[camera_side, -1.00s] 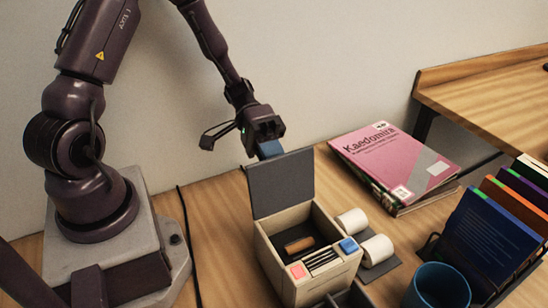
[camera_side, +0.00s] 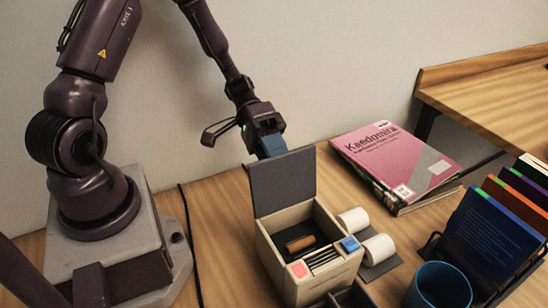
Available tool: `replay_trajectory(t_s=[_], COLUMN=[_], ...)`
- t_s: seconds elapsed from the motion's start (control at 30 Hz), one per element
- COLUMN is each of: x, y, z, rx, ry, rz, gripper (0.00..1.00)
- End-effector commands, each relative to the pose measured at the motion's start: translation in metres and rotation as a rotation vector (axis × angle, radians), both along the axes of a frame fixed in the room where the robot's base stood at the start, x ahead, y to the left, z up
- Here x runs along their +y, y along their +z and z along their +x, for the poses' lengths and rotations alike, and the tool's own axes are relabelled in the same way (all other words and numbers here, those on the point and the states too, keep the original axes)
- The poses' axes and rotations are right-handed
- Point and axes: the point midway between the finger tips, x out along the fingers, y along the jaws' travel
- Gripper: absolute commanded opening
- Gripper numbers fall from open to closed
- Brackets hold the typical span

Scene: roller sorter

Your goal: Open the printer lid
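The printer is a pale box (camera_side: 278,252) in the middle of the table. Its dark grey lid (camera_side: 283,182) stands up nearly upright at the back edge, and the inside shows. A brown roller (camera_side: 300,244) lies in the box. A pink button (camera_side: 299,269) and a blue button (camera_side: 350,244) sit on its front, with a slatted vent (camera_side: 322,258) between them. My gripper (camera_side: 270,146) is behind the top edge of the lid. Its blue fingertips are partly hidden by the lid, so I cannot tell whether they are open or touching it.
A pink book (camera_side: 395,160) lies on another at the back. A blue mug (camera_side: 438,288) and a rack of upright books (camera_side: 492,240) are at the right. Bare table lies left of the box.

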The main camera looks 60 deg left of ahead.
Motion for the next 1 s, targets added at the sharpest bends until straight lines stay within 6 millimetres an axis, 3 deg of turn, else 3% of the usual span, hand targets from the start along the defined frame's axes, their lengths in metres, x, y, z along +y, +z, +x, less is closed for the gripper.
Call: replay_trajectory(t_s=[0.17,0.3,0.53,1.0], x=[0.028,0.025,0.024,0.024], y=[0.010,0.041,0.073,0.079], z=[0.000,-0.001,-0.001,-0.002], rx=[0.001,-0.002,0.002,0.016], ry=[0.006,0.000,-0.001,0.004], rz=[0.007,0.008,0.005,0.003], gripper=[0.36,0.36,0.36,0.36])
